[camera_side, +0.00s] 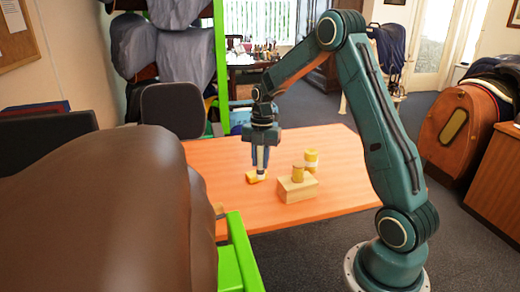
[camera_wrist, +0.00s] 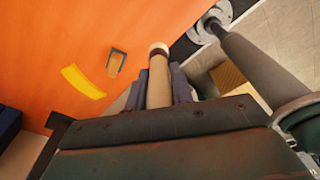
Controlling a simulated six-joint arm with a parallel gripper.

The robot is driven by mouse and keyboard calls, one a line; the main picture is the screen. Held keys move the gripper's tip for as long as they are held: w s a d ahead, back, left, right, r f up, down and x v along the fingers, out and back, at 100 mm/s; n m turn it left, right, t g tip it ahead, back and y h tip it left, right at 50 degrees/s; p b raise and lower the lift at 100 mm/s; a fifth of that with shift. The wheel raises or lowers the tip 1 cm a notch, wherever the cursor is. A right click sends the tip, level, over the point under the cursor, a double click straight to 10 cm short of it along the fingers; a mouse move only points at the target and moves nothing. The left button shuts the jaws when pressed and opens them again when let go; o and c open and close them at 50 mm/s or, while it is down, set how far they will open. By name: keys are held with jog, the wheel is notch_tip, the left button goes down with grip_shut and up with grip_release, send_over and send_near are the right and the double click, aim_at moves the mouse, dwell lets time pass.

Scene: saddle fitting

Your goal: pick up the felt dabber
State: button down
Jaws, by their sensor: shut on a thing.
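My gripper (camera_side: 261,164) points down over the orange table in the side view. Its blue-grey fingers are closed on a slim, pale tan stick with a light end, which I take to be the felt dabber (camera_wrist: 158,75). In the wrist view the dabber stands out between the fingers (camera_wrist: 160,90), its light end away from the palm. In the side view a pale strip of it shows between the fingers, close above or beside a small yellow piece (camera_side: 256,177). I cannot tell whether its lower end touches anything.
A wooden block (camera_side: 298,189) carries a short yellow cylinder (camera_side: 298,173). A taller yellow cylinder with a pale band (camera_side: 311,159) stands behind it. The wrist view shows a curved yellow strip (camera_wrist: 83,82) and a small tan piece with a grey end (camera_wrist: 116,63). The table's left part is clear.

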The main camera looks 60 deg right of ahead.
jog(key=shift+r, duration=2.5)
jog(key=shift+w+d, duration=0.1)
